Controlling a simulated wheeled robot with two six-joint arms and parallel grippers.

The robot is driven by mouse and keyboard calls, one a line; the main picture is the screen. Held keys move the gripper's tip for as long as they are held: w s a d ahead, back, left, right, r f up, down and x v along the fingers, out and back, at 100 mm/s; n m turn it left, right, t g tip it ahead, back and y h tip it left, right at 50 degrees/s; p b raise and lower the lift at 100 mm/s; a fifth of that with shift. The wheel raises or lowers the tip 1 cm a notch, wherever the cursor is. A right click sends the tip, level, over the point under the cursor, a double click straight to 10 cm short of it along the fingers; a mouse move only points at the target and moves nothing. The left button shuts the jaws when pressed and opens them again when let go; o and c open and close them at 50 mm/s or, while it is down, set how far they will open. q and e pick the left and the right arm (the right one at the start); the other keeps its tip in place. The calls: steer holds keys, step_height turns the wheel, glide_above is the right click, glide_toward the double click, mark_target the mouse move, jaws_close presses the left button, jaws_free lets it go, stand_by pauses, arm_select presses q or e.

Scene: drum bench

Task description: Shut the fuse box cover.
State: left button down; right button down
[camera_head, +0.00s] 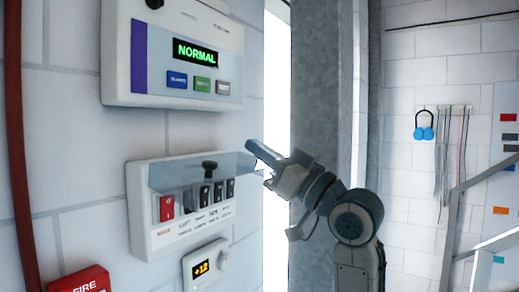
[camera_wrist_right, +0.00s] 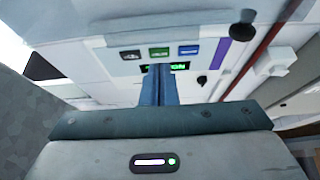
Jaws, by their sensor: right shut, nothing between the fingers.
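The fuse box (camera_head: 147,219) is a white wall unit with one red and several dark switches. Its clear cover (camera_head: 180,176) stands out from the top of the box, raised, leaving the switches uncovered below. A black knob (camera_head: 209,166) is on the cover, and it also shows in the right wrist view (camera_wrist_right: 241,25). My right gripper (camera_head: 252,148) is shut and empty, near the cover's right end; I cannot tell whether it touches. Its closed fingers show in the wrist view (camera_wrist_right: 158,86). My left gripper is not in view.
A panel (camera_head: 180,98) with a green NORMAL display hangs above the fuse box. A grey metal column (camera_head: 332,80) stands behind my right arm.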

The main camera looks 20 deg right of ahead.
step_height(320, 180, down, 2)
steer(key=shift+d+p, duration=0.1)
steer(key=shift+p, duration=0.25)
